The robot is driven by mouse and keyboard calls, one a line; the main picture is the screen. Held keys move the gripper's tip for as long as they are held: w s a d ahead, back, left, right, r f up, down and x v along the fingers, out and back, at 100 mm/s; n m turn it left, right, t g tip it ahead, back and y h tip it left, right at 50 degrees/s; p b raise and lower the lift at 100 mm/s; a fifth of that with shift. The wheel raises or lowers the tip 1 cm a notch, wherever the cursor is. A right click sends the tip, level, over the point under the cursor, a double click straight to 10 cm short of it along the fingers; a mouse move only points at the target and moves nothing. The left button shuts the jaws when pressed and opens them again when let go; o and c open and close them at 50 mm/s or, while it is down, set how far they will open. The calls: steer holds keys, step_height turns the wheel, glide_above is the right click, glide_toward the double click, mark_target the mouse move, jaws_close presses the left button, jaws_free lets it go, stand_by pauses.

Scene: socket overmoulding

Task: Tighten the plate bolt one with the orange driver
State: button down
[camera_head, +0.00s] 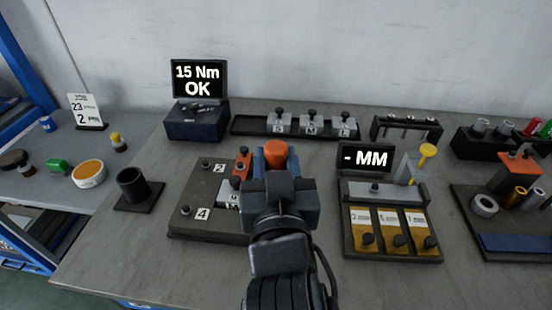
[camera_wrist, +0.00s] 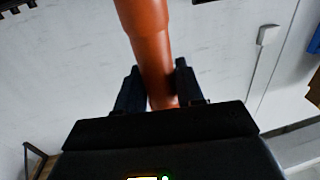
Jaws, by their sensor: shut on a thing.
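My gripper (camera_wrist: 160,88) is shut on the orange driver (camera_wrist: 147,35), with one dark finger on each side of its handle in the wrist view. In the head view the driver's orange end (camera_head: 276,153) rises above my gripper, over the right part of the dark plate (camera_head: 205,233). The plate carries the printed numbers 2 and 4, with a bolt (camera_head: 206,165) near the 2 and another bolt (camera_head: 185,210) near the 4. No number 1 shows; my arm hides the plate's right side. The driver's tip is hidden, so contact with a bolt cannot be told.
A screen (camera_head: 199,79) reads "15 Nm OK". A gauge stand (camera_head: 393,250) reading "- MM" is close on the right. A black cup (camera_head: 132,186) stands left of the plate. The front left bench is clear.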

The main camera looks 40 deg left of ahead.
mark_target(275, 146)
steer(key=shift+r+p, duration=1.45)
steer(key=shift+r, duration=0.9)
